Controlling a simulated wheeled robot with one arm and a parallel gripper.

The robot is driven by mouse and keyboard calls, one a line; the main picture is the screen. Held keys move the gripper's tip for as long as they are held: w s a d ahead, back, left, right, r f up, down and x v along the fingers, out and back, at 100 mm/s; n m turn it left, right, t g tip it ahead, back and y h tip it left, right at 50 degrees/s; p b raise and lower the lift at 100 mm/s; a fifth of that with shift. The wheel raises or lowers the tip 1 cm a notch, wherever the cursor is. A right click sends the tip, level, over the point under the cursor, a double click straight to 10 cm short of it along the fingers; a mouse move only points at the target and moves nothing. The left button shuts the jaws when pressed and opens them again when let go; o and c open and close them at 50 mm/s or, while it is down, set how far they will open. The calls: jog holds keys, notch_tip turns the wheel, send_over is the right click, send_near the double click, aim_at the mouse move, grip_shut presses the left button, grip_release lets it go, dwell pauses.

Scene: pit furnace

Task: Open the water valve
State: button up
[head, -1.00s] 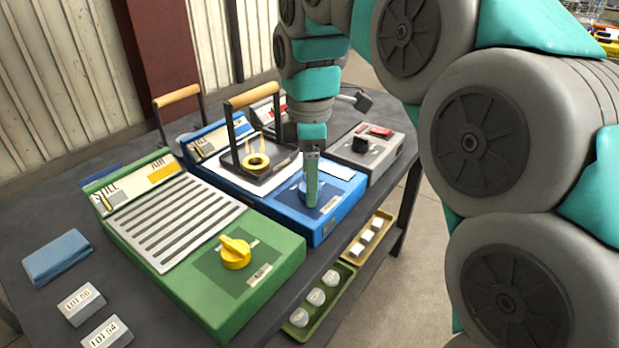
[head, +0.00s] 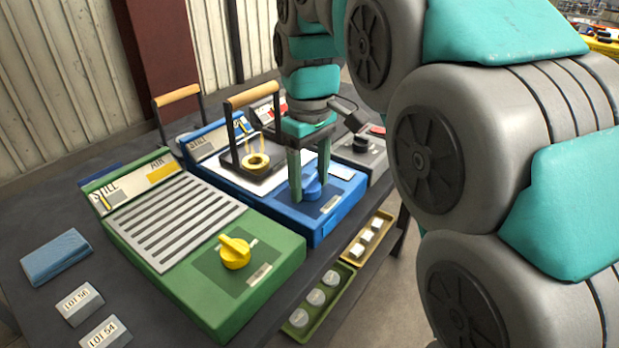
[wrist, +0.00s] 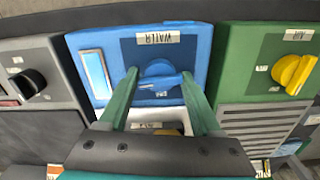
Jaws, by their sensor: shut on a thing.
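The water valve is a round blue knob (head: 312,187) on the front of a blue box (head: 345,203). In the wrist view the knob (wrist: 159,70) sits on a dark blue panel under an upside-down WATER label (wrist: 158,38); its bar lies roughly across the picture. My gripper (head: 309,186) points down over it, with one green finger on each side. In the wrist view my gripper (wrist: 160,74) has its fingertips at the two ends of the bar, shut on the knob. Small tags beside the knob are too small to read.
A green box (head: 205,285) with a yellow AIR knob (head: 234,252) stands to the left. A grey box (wrist: 38,75) with a black knob is on the other side. Trays (head: 322,310) hang below the table edge.

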aim_at(311, 180)
jog(key=shift+m, duration=0.6)
jog(key=o, duration=1.1)
jog(key=shift+r, duration=0.15)
notch_tip(311, 180, up, 8)
jog(key=shift+f+p, duration=0.15)
jog(key=shift+p, duration=0.4)
jog(key=shift+s+d+f, duration=0.1)
